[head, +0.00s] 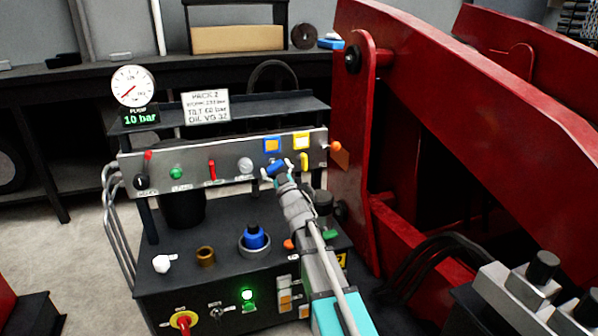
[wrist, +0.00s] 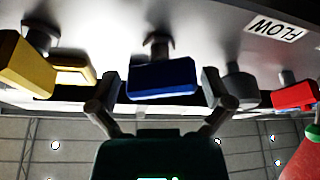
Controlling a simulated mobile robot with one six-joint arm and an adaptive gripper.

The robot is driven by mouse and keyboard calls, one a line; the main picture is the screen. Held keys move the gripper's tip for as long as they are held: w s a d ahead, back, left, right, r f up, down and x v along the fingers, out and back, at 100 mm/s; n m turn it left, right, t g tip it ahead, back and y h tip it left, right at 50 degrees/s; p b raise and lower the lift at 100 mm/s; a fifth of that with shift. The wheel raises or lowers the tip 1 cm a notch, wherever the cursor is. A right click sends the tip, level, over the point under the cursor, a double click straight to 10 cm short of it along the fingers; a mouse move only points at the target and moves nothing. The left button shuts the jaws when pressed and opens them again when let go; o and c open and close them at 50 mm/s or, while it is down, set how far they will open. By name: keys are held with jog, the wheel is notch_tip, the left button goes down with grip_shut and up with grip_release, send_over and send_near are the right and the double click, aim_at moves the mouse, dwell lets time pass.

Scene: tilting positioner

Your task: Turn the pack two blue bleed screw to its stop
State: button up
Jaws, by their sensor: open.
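The blue bleed screw (head: 276,168) is a small blue handle on the grey panel (head: 225,157), under a blue-framed tag (head: 272,145). A placard reading PACK 2 (head: 206,107) stands above the panel. My gripper (head: 280,174) is at the blue screw, in front of the panel. In the wrist view the blue screw (wrist: 162,77) lies between my open fingers (wrist: 160,92), one on each side. Small gaps seem to show beside it, but contact cannot be told for certain. The panel's gauge (head: 133,86) shows 10 bar.
A yellow handle (head: 304,160) is right of the blue screw in the head view and left in the wrist view (wrist: 30,66). A grey knob (head: 245,164) and red lever (head: 212,169) are on the other side. A red machine frame (head: 356,150) stands close to the right.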

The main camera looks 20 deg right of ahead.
jog(key=shift+m+h, duration=1.1)
jog(key=shift+m, duration=1.1)
jog(key=shift+s+f, duration=0.15)
jog(key=shift+s, duration=0.05)
jog(key=a+b+v, duration=0.1)
jog(key=b+v, duration=0.5)
jog(key=v, duration=0.8)
jog(key=s+r+m+g+h+p, duration=0.1)
jog(key=s+r+g+p, duration=1.3)
jog(key=p, duration=3)
notch_tip(320, 180, up, 5)
jog(key=g+h, duration=0.1)
jog(key=g, duration=0.4)
jog(key=shift+s+f, duration=0.2)
jog(key=shift+s, duration=0.15)
